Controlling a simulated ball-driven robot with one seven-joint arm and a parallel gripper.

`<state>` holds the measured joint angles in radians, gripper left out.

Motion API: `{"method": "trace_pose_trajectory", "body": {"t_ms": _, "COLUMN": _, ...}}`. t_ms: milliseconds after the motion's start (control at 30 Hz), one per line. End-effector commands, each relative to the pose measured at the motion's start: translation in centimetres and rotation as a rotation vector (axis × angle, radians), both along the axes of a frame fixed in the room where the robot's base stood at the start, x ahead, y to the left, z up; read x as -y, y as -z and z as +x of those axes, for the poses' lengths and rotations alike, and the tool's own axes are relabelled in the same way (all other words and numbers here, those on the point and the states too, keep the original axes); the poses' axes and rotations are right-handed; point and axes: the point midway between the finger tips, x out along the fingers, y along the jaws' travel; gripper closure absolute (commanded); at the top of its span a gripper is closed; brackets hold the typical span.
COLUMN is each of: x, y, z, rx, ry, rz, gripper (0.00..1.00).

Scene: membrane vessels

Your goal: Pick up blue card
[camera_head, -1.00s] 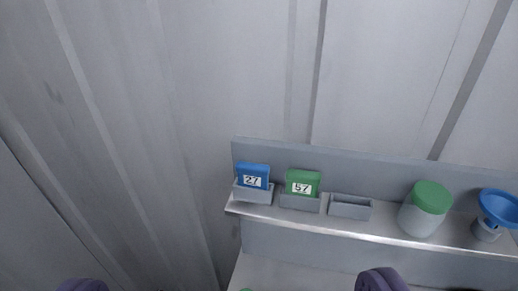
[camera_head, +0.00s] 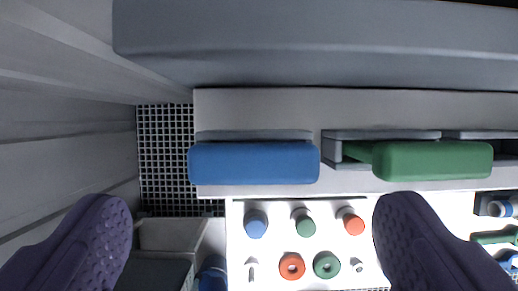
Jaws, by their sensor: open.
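The blue card (camera_head: 254,162) stands in a grey holder on a light shelf (camera_head: 260,107), seen nearly edge-on from above, left of centre. The green card (camera_head: 433,160) stands in its own holder to the right, with a gap between the two. My gripper (camera_head: 250,240) is open and empty, with one purple finger at the lower left and one at the lower right. The blue card lies above the space between the fingers in the picture, not touching either finger. The numbers on the cards are hidden from this angle.
A thick grey ledge (camera_head: 320,45) runs across the top behind the cards. Below the shelf is a white panel (camera_head: 330,223) with several blue, green and red caps. A wall (camera_head: 60,150) and a dark mesh (camera_head: 165,150) are on the left. A grey bin (camera_head: 170,234) sits lower left.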

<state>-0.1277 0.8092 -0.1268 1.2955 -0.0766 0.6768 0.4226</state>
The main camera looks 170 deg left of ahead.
Motion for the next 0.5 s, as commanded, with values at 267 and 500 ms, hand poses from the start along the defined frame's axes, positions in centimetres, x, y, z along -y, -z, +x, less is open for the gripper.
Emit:
{"method": "trace_pose_trajectory", "body": {"t_ms": 267, "x": 0.5, "y": 3.9, "z": 1.4, "rx": -0.002, "ry": -0.001, "rz": -0.001, "gripper": 0.02}}
{"method": "trace_pose_trajectory", "body": {"t_ms": 500, "x": 0.8, "y": 6.1, "z": 2.3, "rx": 0.002, "ry": 0.000, "rz": 0.000, "gripper": 0.02}}
